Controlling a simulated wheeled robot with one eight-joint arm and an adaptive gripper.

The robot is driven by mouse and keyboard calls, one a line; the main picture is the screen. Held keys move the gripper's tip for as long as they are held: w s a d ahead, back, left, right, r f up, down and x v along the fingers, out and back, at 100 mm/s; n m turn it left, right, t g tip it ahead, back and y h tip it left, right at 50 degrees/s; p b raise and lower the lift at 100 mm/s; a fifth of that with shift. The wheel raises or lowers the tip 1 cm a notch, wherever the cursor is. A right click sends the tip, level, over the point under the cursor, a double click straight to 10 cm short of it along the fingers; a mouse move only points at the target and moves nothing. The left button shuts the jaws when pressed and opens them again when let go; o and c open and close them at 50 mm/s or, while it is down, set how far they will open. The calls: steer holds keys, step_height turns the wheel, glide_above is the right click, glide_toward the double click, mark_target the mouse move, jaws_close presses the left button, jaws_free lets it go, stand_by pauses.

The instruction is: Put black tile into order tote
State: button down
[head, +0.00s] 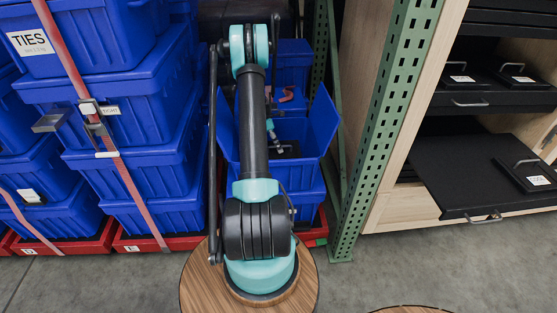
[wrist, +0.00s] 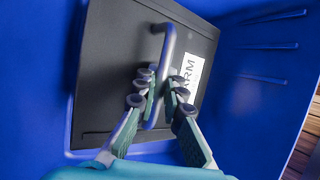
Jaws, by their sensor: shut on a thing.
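The black tile (wrist: 112,70) has a grey bar handle (wrist: 166,55) and a white label on which "ARM" can be read. My gripper (wrist: 158,82) is shut on that handle in the wrist view. The tile is inside an open blue tote, which I take for the order tote (wrist: 262,75), with blue walls around it. In the head view this tote (head: 323,122) stands behind my arm with its lid flaps spread. A small part of the tile (head: 289,149) shows inside it. My arm hides much of the tote, and I cannot tell whether the tile touches the bottom.
Strapped blue totes (head: 125,95) are stacked at left on red bases. A green perforated post (head: 375,140) stands just right of the open tote. Beyond it a wooden cabinet has a pulled-out black shelf (head: 455,170) bearing another black tile (head: 527,174).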

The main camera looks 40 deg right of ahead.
step_height(320, 180, down, 7)
steer(key=shift+f, duration=0.2)
steer(key=c, duration=1.6)
jaws_free()
steer(key=v, duration=1.2)
